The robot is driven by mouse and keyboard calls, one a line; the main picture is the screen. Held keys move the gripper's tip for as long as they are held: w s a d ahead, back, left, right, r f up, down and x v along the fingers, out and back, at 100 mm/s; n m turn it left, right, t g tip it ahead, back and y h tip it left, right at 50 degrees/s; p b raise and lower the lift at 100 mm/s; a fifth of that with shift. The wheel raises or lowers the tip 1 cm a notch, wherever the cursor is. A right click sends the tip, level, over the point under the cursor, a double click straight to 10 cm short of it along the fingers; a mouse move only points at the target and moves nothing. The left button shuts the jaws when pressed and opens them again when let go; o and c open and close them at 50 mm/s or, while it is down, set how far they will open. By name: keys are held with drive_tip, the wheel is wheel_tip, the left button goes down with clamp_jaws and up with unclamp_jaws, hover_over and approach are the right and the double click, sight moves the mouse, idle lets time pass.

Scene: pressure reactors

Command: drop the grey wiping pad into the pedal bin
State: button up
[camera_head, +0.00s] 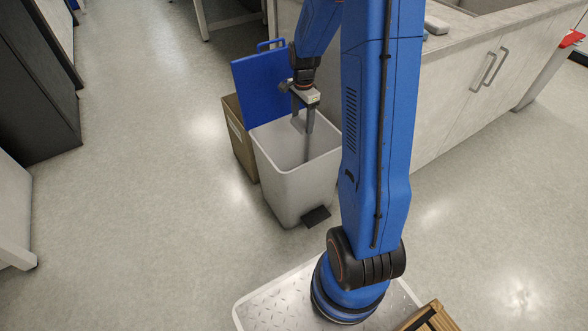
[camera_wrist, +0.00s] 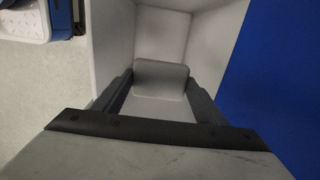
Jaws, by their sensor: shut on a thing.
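The grey pedal bin (camera_head: 283,188) stands on the floor with its blue lid (camera_head: 262,84) raised at the back. My gripper (camera_head: 303,122) points down at the bin's open mouth, its fingertips at or just inside the rim. It is shut on the grey wiping pad (camera_wrist: 160,76), which shows between the two fingers in the wrist view. The pad is pale and hard to tell from the bin's inner walls in the head view. The bin's walls surround the fingers in the wrist view, with the blue lid (camera_wrist: 282,70) on the right.
A cardboard box (camera_head: 238,138) stands close behind and left of the bin. A cabinet with a worktop (camera_head: 465,90) is to the right. The bin's black pedal (camera_head: 316,216) faces the front. The floor to the left is clear.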

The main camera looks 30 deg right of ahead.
drive_tip(key=shift+f, duration=2)
drive_tip(key=o, duration=1.1)
wheel_tip(320, 180, up, 17)
drive_tip(key=shift+r, duration=0.2)
